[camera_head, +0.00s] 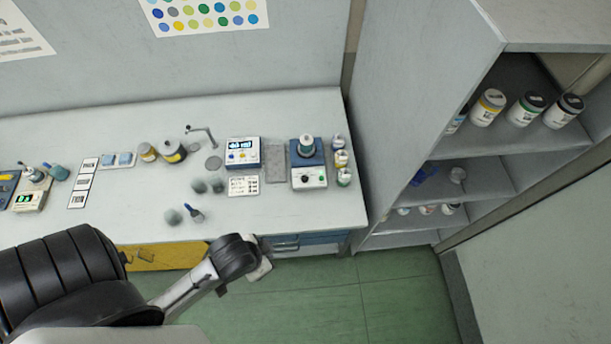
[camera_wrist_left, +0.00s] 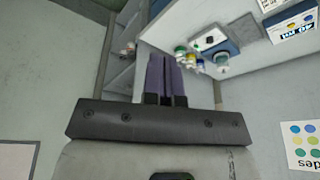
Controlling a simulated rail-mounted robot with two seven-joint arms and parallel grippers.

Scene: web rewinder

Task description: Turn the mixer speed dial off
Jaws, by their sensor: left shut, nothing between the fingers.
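The mixer (camera_head: 310,178) is a blue unit with a white front panel, near the right end of the bench; a jar (camera_head: 306,143) stands on its top. Its panel carries a small dark speed dial (camera_head: 306,179) and a green spot; the dial's setting is too small to read. The mixer also shows upside down in the left wrist view (camera_wrist_left: 207,42), upper right of the fingers. My left gripper (camera_wrist_left: 166,60) is shut and empty, apart from the mixer. In the head view its arm ends in front of the bench edge, left of and nearer than the mixer. My right gripper is not seen.
Small jars (camera_head: 342,160) stand close to the mixer's right. Shelves (camera_head: 485,175) with bottles stand right of the bench. The bench front below the mixer is clear.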

